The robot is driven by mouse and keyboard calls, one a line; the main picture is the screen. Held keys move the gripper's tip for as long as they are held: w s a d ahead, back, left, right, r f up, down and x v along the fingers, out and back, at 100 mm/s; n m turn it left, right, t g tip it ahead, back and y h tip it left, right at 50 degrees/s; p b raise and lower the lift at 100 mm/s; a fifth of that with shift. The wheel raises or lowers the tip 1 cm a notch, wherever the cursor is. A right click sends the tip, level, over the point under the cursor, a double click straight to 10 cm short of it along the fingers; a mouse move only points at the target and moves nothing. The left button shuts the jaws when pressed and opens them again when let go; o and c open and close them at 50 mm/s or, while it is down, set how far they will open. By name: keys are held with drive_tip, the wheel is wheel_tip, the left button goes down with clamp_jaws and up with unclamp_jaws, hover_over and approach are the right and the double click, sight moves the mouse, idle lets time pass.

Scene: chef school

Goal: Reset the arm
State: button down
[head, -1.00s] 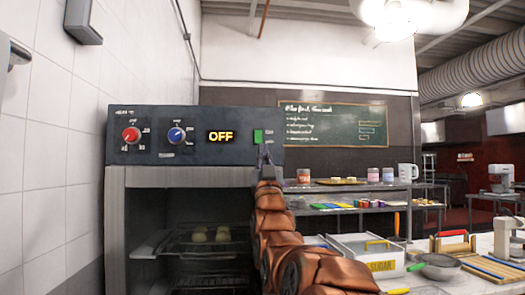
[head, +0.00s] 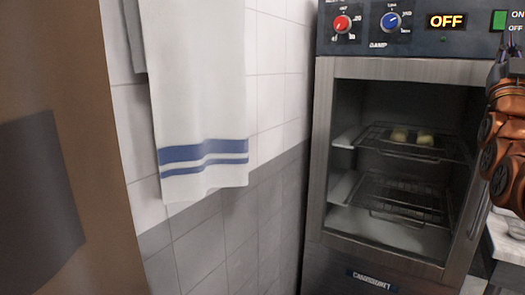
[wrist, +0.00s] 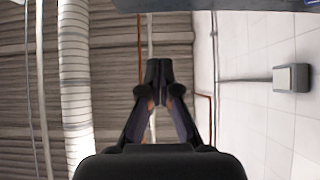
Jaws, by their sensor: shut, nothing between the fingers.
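My arm shows at the right edge of the head view, with orange-brown links raised beside the oven's control panel. My gripper (wrist: 158,72) is shut and empty in the wrist view, its dark fingers together against the ceiling. In the head view the fingers are only partly seen at the right edge, near the green switch (head: 498,20).
The oven (head: 320,150) stands open-fronted at the right, its display reading OFF, with pale food pieces (head: 412,137) on the upper rack. A white towel (head: 200,90) with blue stripes hangs on the tiled wall. A brown panel (head: 60,80) fills the left side. A counter stands at the lower right.

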drive_tip(key=w+a+f+n+g+y+p, duration=0.2)
drive_tip(key=w+a+f+y, duration=0.4)
drive_tip(key=w+f, duration=0.1)
drive_tip(key=s+a+f+n+g+y+p, duration=0.15)
drive_tip(key=a+f+g+y, duration=0.25)
drive_tip(key=a+f, duration=0.55)
drive_tip(key=a+f+n+g+y+p, duration=0.2)
drive_tip(key=a+f+g+y, duration=0.2)
drive_tip(key=a+f, duration=0.55)
drive_tip(key=s+a+f+n+g+y+p, duration=0.15)
drive_tip(key=s+a+f+g, duration=0.35)
drive_tip(key=s+f, duration=0.5)
drive_tip(key=s+a+f+g+y+p, duration=0.15)
drive_tip(key=s+a+f+g, duration=0.5)
drive_tip(key=s, duration=0.65)
drive_tip(key=s+f+g+p, duration=0.1)
drive_tip(key=s+f+g, duration=0.1)
drive_tip(key=s, duration=1.1)
drive_tip(key=shift+s+f+g+p, duration=0.35)
drive_tip(key=shift+s+f+p, duration=0.05)
drive_tip(key=shift+f, duration=0.25)
drive_tip(key=c, duration=1.9)
unclamp_jaws()
